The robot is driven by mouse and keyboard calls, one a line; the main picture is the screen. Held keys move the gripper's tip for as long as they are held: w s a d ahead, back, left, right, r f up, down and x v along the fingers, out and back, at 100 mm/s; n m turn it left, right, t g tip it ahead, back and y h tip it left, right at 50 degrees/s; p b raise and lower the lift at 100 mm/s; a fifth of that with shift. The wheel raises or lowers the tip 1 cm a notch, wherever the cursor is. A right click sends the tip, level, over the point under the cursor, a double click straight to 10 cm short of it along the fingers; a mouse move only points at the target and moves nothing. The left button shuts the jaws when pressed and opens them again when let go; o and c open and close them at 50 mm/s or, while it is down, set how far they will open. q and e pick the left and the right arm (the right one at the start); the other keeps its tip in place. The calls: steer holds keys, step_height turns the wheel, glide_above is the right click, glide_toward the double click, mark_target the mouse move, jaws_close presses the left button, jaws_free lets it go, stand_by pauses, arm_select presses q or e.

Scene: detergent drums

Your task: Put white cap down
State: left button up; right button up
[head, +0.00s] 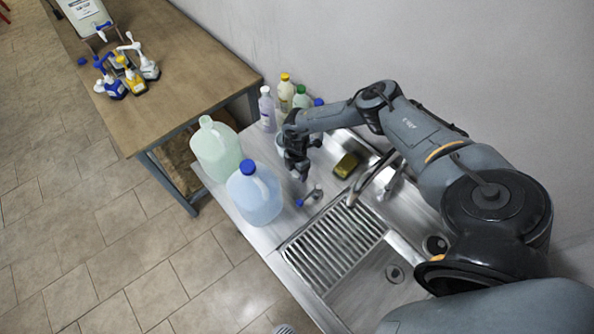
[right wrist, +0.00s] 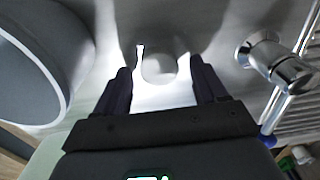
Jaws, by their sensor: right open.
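A small rounded white thing, which looks like the white cap (right wrist: 160,68), lies on the bright metal surface in the right wrist view. It sits between and slightly beyond the fingertips of my right gripper (right wrist: 161,72). The fingers are apart and do not visibly touch it. In the head view my right gripper (head: 300,172) points down over the steel counter, beside the jugs; I cannot make out the cap there. A pale green jug (head: 217,152) with no cap visible on its top stands at the counter's left end. My left gripper is not in view.
A jug with a blue cap (head: 255,197) stands close left of the gripper. Several bottles (head: 286,92) stand behind. A wooden table (head: 165,85) holds pump bottles.

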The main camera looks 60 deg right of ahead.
mark_target(297, 173)
step_height(297, 173, up, 12)
steer(key=shift+f, duration=0.15)
stand_by(0.3)
stand_by(0.4)
